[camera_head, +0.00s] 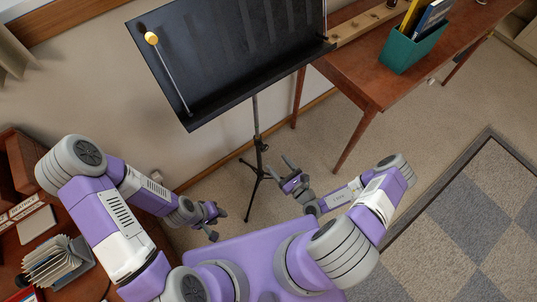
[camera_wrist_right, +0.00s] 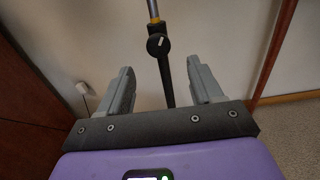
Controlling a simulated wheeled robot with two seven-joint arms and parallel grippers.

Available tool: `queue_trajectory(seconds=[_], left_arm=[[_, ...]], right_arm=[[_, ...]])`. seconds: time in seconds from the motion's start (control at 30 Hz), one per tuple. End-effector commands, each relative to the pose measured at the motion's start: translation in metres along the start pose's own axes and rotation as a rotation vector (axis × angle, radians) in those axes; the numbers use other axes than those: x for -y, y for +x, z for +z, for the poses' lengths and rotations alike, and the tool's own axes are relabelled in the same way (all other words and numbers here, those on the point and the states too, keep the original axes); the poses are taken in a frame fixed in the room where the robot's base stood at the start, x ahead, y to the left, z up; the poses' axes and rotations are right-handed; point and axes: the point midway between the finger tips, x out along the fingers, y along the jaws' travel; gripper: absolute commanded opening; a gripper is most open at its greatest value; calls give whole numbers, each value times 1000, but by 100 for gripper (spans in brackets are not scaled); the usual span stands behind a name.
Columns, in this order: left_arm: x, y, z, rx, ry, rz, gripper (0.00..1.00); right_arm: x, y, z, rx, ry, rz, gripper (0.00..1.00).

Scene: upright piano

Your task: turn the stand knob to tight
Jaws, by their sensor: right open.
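The black music stand (camera_head: 232,50) stands upright on a pole with tripod legs. Its dark round stand knob (camera_wrist_right: 157,44) has a pale line on its face, tilted slightly right of upright. In the head view the knob is a small dark bump on the pole (camera_head: 262,146). My right gripper (camera_head: 279,167) is open and empty, close to the pole. In the right wrist view its fingers (camera_wrist_right: 160,82) lie left and right of the pole, with the knob beyond the tips, apart from them. My left gripper (camera_head: 216,222) appears open and empty, low and left of the stand.
A mallet-like stick with a yellow head (camera_head: 152,38) rests on the stand's desk. A wooden table (camera_head: 365,85) with a teal bin (camera_head: 400,52) stands right of the stand. A brown desk (camera_head: 85,262) with papers is at the left. Bare carpet surrounds the tripod.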

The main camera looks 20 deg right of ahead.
Motion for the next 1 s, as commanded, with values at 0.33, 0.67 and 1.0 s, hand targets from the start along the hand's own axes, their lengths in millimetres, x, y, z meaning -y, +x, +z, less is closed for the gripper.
queue_trajectory(seconds=[0.33, 0.67, 1.0], left_arm=[[6, 17, -1, 0, 0, 0, 37], [7, 20, -1, 0, 0, 0, 37], [7, 20, -1, 0, 0, 0, 37]], right_arm=[[-1, 53, -1, 2, -1, 6, 65], [-2, 69, 1, 0, 0, 6, 65], [-2, 68, 1, 0, 1, 6, 33]])
